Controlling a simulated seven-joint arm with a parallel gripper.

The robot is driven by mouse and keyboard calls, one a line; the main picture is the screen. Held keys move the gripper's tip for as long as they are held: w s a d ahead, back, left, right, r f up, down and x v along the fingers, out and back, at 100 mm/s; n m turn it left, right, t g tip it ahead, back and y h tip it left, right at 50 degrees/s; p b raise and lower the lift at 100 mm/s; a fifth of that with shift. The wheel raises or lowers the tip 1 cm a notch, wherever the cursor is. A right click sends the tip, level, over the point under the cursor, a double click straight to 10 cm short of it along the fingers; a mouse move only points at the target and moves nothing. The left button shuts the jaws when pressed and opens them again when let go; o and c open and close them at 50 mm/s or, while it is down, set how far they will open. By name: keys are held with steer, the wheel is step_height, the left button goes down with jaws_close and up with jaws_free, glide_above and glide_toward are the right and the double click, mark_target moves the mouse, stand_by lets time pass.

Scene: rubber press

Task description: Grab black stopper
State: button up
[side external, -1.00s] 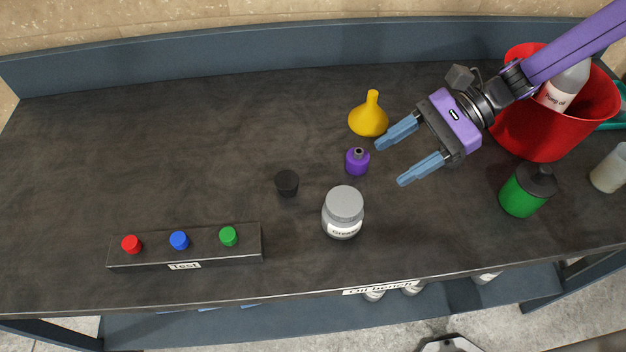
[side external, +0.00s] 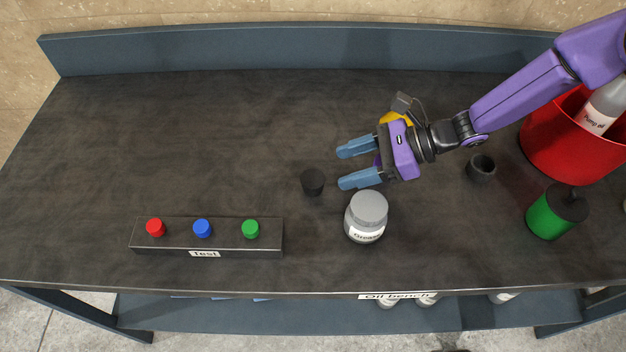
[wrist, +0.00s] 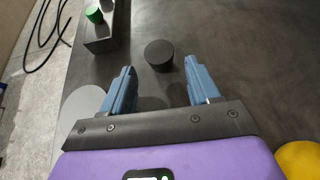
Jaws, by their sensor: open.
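The black stopper (side external: 312,181) is a short dark cylinder standing on the dark bench top. It also shows in the wrist view (wrist: 159,53), just beyond the fingertips and roughly centred between them. My gripper (side external: 341,169) has blue fingers spread open with nothing between them. It is just right of the stopper in the side view, fingers pointing left toward it, and does not appear to touch it. The wrist view shows the gap between the open fingers (wrist: 160,72) as empty.
A grease jar (side external: 367,217) stands close to the near finger. A yellow funnel (side external: 395,118) is partly hidden behind my gripper. The test block (side external: 206,237) with red, blue and green caps lies to the left. A dark cup (side external: 481,168) and green container (side external: 556,212) are right.

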mark_target(317, 178)
steer(key=shift+x, duration=3.35)
steer(key=shift+s+d+f, duration=0.1)
steer(key=shift+f, duration=0.1)
steer(key=c, duration=0.8)
